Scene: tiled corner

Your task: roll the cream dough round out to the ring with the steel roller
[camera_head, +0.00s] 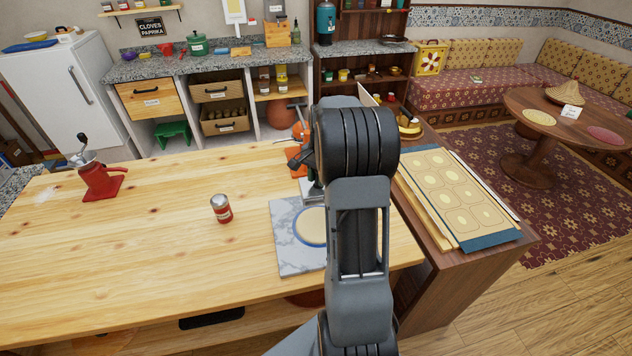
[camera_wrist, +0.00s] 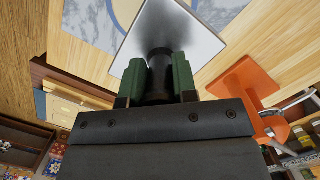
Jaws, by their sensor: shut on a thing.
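The cream dough round (camera_head: 309,225) lies flat on the grey marble slab (camera_head: 290,261), inside a blue ring; my arm hides its right side. On the visible left side, its edge lies close to the ring. In the wrist view, part of the marble slab (camera_wrist: 92,22) and the blue ring's curve show at the upper left. My gripper (camera_wrist: 159,78) is shut on the dark handle of the steel roller (camera_wrist: 185,38), whose bright body extends beyond the green fingers. In the head view, my arm mostly hides gripper and roller. I cannot tell whether the roller touches the dough.
An orange stand (camera_wrist: 246,88) is beside the roller in the wrist view. A red-and-silver shaker (camera_head: 221,209) stands left of the slab, and a red grinder (camera_head: 100,180) farther left. A patterned board (camera_head: 452,192) lies on the right-hand counter. The wooden worktop's left-middle is clear.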

